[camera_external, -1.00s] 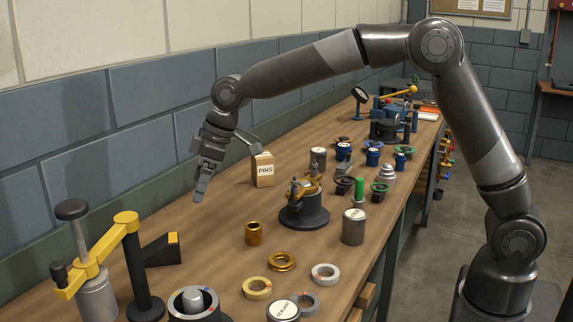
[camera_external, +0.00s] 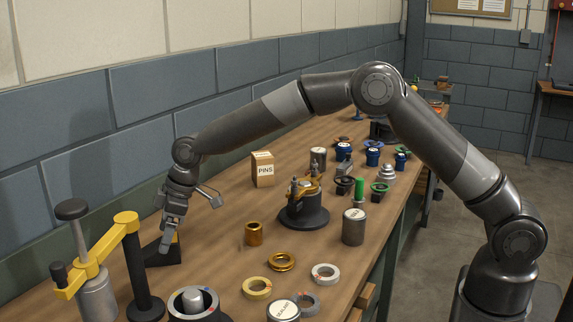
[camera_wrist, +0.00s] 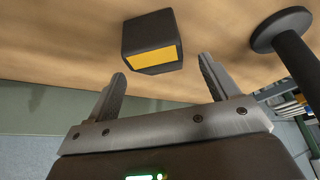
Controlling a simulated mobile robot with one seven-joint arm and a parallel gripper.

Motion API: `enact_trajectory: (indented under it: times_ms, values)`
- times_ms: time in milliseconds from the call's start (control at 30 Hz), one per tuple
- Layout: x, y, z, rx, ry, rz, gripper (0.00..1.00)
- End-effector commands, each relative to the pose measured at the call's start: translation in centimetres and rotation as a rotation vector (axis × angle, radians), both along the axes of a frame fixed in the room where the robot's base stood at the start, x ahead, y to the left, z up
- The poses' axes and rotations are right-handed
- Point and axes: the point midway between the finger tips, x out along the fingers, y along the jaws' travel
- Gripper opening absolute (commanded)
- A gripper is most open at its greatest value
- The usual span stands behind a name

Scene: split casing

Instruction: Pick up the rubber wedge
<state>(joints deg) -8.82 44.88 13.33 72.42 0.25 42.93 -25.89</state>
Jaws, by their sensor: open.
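The rubber wedge (camera_external: 165,254) is a black block with a yellow patch on its tall end. It lies on the bench near the wall, left of centre in the external view. In the wrist view the wedge (camera_wrist: 150,37) shows at the top centre with its yellow face towards me. My gripper (camera_external: 168,240) is just above the wedge and partly covers it in the external view. In the wrist view my gripper (camera_wrist: 160,75) is open and empty. Its two fingers point towards the wedge, which is ahead of the tips and not between them.
A yellow-armed fixture with a black post (camera_external: 138,265) stands left of the wedge; a post with a round foot (camera_wrist: 290,45) shows at right in the wrist view. A brass bushing (camera_external: 254,234) and a PINS box (camera_external: 262,169) stand to the right. The wall runs close behind.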

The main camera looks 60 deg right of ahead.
Motion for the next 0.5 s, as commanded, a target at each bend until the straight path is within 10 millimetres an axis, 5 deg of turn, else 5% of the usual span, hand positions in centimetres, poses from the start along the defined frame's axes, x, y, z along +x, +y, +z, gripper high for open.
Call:
enact_trajectory:
  times_ms: [233,500]
  values:
    - [1.2,0.9,-3.2,-0.001,0.003,0.002,0.8]
    - [1.4,1.0,-3.6,0.0,0.0,0.0,0.8]
